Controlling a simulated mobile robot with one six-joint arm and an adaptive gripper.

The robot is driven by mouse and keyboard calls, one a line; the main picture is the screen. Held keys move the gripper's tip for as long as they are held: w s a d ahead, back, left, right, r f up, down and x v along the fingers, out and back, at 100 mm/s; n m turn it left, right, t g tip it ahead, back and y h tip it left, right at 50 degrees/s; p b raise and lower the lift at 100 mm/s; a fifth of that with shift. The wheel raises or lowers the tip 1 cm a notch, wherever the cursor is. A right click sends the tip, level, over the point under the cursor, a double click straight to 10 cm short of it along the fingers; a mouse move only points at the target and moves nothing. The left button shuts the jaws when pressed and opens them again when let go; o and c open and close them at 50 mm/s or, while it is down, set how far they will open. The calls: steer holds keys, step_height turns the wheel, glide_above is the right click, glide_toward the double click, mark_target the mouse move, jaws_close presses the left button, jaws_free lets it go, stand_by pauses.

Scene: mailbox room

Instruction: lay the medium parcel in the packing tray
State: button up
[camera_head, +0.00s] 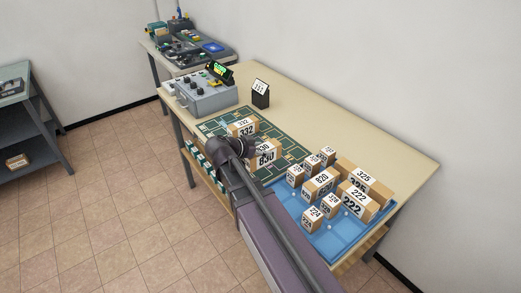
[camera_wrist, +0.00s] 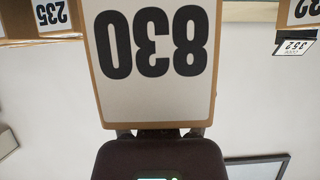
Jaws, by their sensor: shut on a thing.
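A brown box parcel with a white label reading 830 (camera_head: 265,157) is at the front edge of the green marked board (camera_head: 222,122). It fills the upper middle of the wrist view, its label (camera_wrist: 152,45) upside down. My gripper (camera_wrist: 165,133) is shut on this 830 parcel; its fingertips are mostly hidden behind the parcel and the wrist. In the head view my gripper is at the parcel's left side. Whether the parcel touches the board is not clear.
Another parcel, 332 (camera_head: 243,128), stands just behind the held one on the board. A grey control box (camera_head: 205,92) and a small number sign (camera_head: 260,95) stand farther back. The table's back strip (camera_head: 330,125) is clear. My arm hides part of the table's front edge.

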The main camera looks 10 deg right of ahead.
mark_target(262, 149)
steer(key=shift+r, duration=0.1)
steer(key=shift+r+p, duration=0.7)
steer(key=shift+p, duration=0.05)
step_height(262, 149, up, 20)
steer(key=p, duration=2)
